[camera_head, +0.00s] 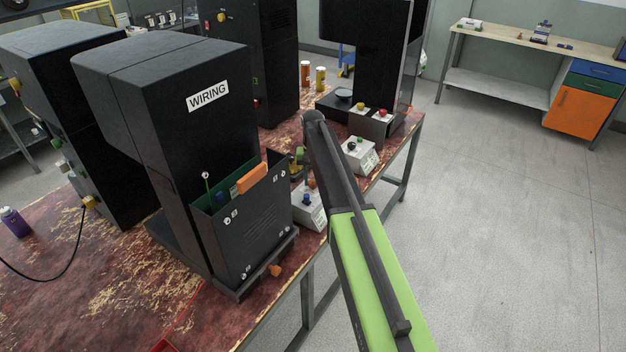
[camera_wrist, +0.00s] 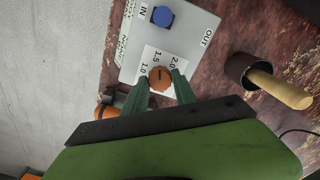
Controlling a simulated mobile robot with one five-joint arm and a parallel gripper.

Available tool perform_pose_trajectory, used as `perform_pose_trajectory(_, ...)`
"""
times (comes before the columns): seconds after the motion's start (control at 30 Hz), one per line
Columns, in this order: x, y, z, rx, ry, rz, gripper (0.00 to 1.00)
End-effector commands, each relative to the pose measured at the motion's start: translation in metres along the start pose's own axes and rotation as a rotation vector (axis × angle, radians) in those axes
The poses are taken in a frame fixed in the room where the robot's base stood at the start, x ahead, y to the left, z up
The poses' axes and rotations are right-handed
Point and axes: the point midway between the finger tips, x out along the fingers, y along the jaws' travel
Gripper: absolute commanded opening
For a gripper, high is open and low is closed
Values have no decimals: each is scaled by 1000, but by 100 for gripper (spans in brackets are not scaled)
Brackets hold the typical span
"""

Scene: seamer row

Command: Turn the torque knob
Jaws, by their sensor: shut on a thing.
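The torque knob (camera_wrist: 160,77) is a small orange disc with a dark mark on its face, in the wrist view. It sits on a white scale plate (camera_wrist: 152,56) printed 1.0, 1.5 and 2.0. My gripper (camera_wrist: 160,80) has one dark green finger on each side of the knob and is shut on it. The knob is on a light grey control box (camera_wrist: 187,37) with a blue button (camera_wrist: 162,16) and IN and OUT labels. In the head view, a grey box with a blue button (camera_head: 307,200) shows beside my arm, which partly hides that area.
A wooden-handled tool (camera_wrist: 278,90) stands in a dark cup right of the box in the wrist view. In the head view, the black WIRING machine (camera_head: 180,120) stands left on the worn red table (camera_head: 110,275). Another grey box (camera_head: 358,155) lies behind. The right floor is open.

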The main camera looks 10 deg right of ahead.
Motion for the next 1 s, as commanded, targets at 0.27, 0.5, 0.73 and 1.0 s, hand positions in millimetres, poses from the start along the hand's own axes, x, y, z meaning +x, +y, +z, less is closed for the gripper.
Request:
perform_pose_trajectory(0.27,0,1,0,-106,-1,2,0)
perform_pose_trajectory(0.5,0,1,0,-136,-1,3,0)
perform_pose_trajectory(0.73,0,1,0,-137,-1,2,0)
perform_pose_trajectory(1.0,0,1,0,-136,-1,2,52)
